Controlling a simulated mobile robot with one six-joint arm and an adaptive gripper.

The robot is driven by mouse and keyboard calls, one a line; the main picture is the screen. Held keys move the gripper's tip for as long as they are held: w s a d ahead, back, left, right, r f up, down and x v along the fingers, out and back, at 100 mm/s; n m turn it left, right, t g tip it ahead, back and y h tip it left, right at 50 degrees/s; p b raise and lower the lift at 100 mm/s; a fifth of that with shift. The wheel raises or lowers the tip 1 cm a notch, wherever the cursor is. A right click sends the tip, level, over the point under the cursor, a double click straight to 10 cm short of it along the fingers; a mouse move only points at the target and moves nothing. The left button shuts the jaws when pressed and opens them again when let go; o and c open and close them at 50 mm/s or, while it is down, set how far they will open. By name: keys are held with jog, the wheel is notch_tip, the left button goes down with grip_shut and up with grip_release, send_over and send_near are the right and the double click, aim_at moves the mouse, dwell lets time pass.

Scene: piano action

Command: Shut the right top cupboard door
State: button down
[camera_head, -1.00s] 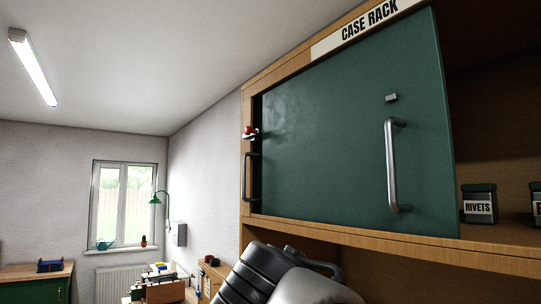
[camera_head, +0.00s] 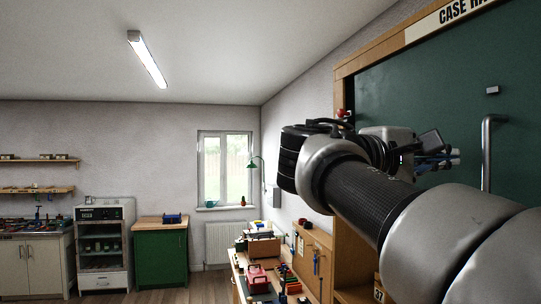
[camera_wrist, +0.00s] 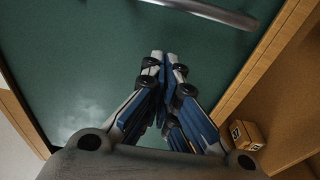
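The green cupboard door (camera_head: 430,95) fills the right side of the head view, under a "CASE RACK" label (camera_head: 466,12). It has a tall silver bar handle (camera_head: 487,150) near the right picture edge and a small grey block (camera_head: 493,89) above it. My gripper (camera_head: 450,160) is in front of the door, left of the handle. In the wrist view, my gripper's blue and grey fingers (camera_wrist: 165,58) come together at the tips, with nothing between them. The green door (camera_wrist: 70,60) lies behind them; the handle (camera_wrist: 215,13) crosses the top, apart from the fingertips.
The cupboard's wooden frame (camera_head: 345,80) borders the door. A small red object (camera_head: 344,113) shows at its left edge. Below stands a cluttered workbench (camera_head: 240,262). A green cabinet (camera_head: 160,258) and an oven-like unit (camera_head: 103,245) stand along the far wall. Floor is open before them.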

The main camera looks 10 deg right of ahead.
jog(key=shift+s+d, duration=0.3)
jog(key=shift+d, duration=0.15)
jog(key=s, duration=0.3)
jog(key=shift+s+a, duration=0.1)
jog(key=shift+a, duration=0.25)
jog(key=shift+s, duration=0.1)
